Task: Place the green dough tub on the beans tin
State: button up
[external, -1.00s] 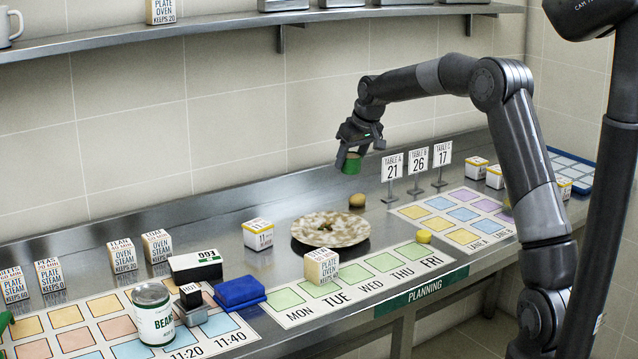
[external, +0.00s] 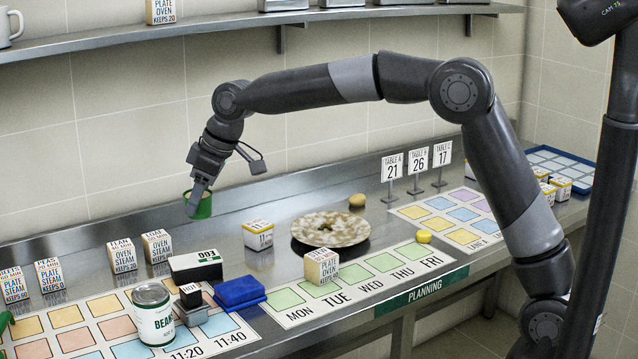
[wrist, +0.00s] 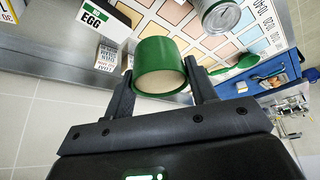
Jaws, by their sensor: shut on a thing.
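The green dough tub (external: 203,206) is held in the air in my gripper (external: 197,192), above the back of the steel counter. In the wrist view the tub (wrist: 160,66) sits between the two fingers of my gripper (wrist: 159,92), which touch its sides. The beans tin (external: 152,318), white and green with a metal lid, stands upright on the chart at the front left. Its top (wrist: 222,16) also shows in the wrist view, apart from the tub. The tin's lid looks bare.
A small dark stamp-like block (external: 191,302) stands right beside the tin. Label boxes (external: 157,246) stand behind the chart. A plate (external: 330,229) and a label cube (external: 322,267) are to the right.

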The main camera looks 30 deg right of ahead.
jog(key=s+a, duration=0.3)
jog(key=a, duration=0.1)
send_near(140, 292)
jog(key=shift+w+a+f+n, duration=0.15)
jog(key=shift+w+a+n, duration=0.15)
jog(key=shift+w+a, duration=0.4)
jog(key=shift+f, duration=2.05)
jog(key=shift+f, duration=0.15)
jog(key=o, duration=1)
jog(key=shift+o, duration=0.2)
jog(key=v, duration=1.2)
jog(key=shift+w, duration=0.15)
